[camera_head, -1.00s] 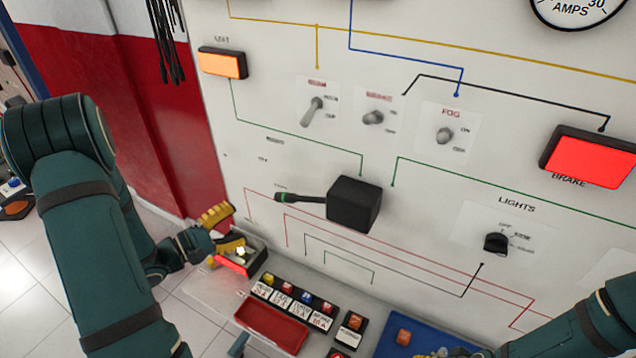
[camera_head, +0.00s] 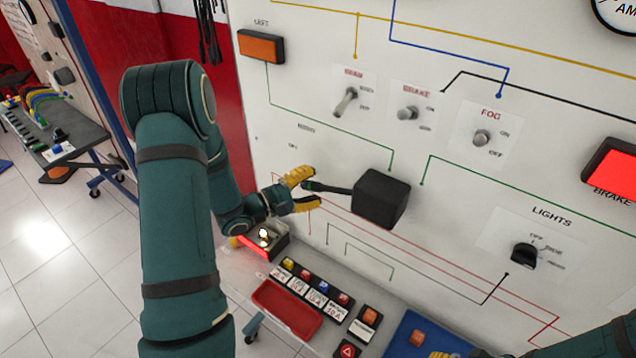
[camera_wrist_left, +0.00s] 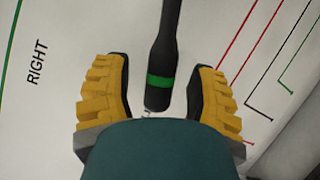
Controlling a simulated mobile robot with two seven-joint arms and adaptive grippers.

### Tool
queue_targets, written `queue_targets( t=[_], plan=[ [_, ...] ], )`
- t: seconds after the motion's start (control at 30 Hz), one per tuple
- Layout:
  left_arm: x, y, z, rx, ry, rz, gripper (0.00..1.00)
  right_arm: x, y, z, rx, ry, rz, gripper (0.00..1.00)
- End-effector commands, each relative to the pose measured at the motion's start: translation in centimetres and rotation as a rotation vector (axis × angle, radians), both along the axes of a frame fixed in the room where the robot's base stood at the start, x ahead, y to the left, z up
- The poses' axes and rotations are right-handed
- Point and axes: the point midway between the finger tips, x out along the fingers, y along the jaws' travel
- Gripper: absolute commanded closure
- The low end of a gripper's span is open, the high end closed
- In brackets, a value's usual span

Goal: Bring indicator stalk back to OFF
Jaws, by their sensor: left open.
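The indicator stalk (camera_head: 330,188) is a dark lever with a green band (camera_wrist_left: 160,82) near its tip. It sticks out leftward from a black box (camera_head: 380,198) on the white panel, below two small labels at its left. My left gripper (camera_head: 305,191) is open at the stalk's free end. In the left wrist view the stalk's tip lies between the yellow fingers of my left gripper (camera_wrist_left: 159,68), with gaps on both sides. Of my right gripper only a bit of yellow (camera_head: 440,355) shows at the bottom edge; its jaws are cut off.
An orange LEFT lamp (camera_head: 261,46) is dim; a red BRAKE lamp (camera_head: 612,171) is lit. Toggle switches (camera_head: 346,101) sit above the stalk and a LIGHTS knob (camera_head: 524,254) at its right. Below are a red tray (camera_head: 288,309) and a box with a glowing front (camera_head: 262,240).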

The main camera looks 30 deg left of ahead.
Motion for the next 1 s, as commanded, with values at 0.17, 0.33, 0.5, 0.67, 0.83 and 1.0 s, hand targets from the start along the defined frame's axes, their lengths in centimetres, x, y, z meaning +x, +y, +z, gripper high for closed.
queue_targets(
  t=[0.17,0.33,0.5,0.67,0.83,1.0],
  plan=[
    [1.4,-0.8,0.0,0.002,0.001,-0.002,0.43,0.0,0.0,0.1,0.0,0.0,0.0,0.53],
    [1.8,-1.0,0.0,0.001,0.0,0.001,0.43,0.0,0.0,0.1,0.0,0.0,0.0,0.53],
    [1.8,-1.0,0.0,0.001,0.0,0.001,0.43,0.0,0.0,0.1,0.0,0.0,0.0,0.53],
    [1.8,-1.0,0.0,0.001,0.0,0.001,0.86,0.0,0.0,0.1,0.0,0.0,0.0,0.53],
    [1.7,-1.0,0.0,0.002,0.001,0.001,1.0,0.0,0.0,0.1,0.0,0.0,0.0,0.53],
    [1.7,-0.9,-0.1,0.001,0.002,0.001,1.0,0.0,0.0,0.1,0.0,0.0,0.0,0.53]
  ],
)
